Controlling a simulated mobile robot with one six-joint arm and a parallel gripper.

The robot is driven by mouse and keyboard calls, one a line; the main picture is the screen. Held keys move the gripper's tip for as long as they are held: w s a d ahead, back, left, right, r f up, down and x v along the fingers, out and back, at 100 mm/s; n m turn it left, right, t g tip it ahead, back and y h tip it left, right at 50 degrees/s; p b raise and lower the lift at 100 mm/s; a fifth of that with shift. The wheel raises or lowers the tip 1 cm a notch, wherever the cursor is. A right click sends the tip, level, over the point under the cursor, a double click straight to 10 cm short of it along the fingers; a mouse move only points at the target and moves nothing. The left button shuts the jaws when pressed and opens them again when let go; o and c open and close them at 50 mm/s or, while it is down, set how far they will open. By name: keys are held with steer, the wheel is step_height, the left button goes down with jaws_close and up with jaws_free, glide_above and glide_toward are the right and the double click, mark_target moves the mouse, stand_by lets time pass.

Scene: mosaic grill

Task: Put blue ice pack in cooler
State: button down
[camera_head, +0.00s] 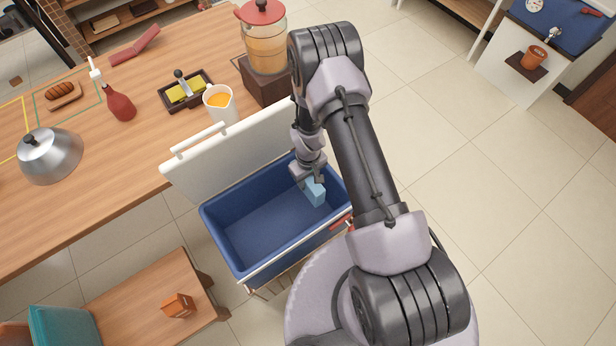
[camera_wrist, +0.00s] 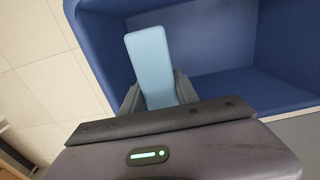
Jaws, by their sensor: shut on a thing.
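The light blue ice pack (camera_head: 315,192) is held in my gripper (camera_head: 311,178), over the right end of the cooler's opening. In the wrist view the ice pack (camera_wrist: 152,62) stands out between the fingers of my gripper (camera_wrist: 158,98), which are shut on it. The cooler (camera_head: 262,232) is dark blue inside, with its white lid (camera_head: 225,150) open and leaning back by the table. Its blue inner walls (camera_wrist: 210,40) surround the ice pack in the wrist view. The visible cooler floor is empty. I cannot tell whether the ice pack touches the floor.
A wooden table (camera_head: 60,215) at the left holds a drink dispenser (camera_head: 264,45), a white pitcher (camera_head: 220,103), a red bottle (camera_head: 120,105) and a metal dome (camera_head: 50,156). A low bench (camera_head: 150,300) with an orange box (camera_head: 179,305) stands front left. Tiled floor at the right is clear.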

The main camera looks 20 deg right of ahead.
step_height(320, 180, down, 20)
steer(key=b, duration=1.3)
steer(key=shift+r, duration=0.1)
steer(key=c, duration=0.8)
jaws_free()
steer(key=shift+c, duration=0.2)
step_height(320, 180, up, 17)
steer(key=p, duration=0.5)
steer(key=shift+r+p, duration=0.2)
steer(key=shift+p, duration=0.2)
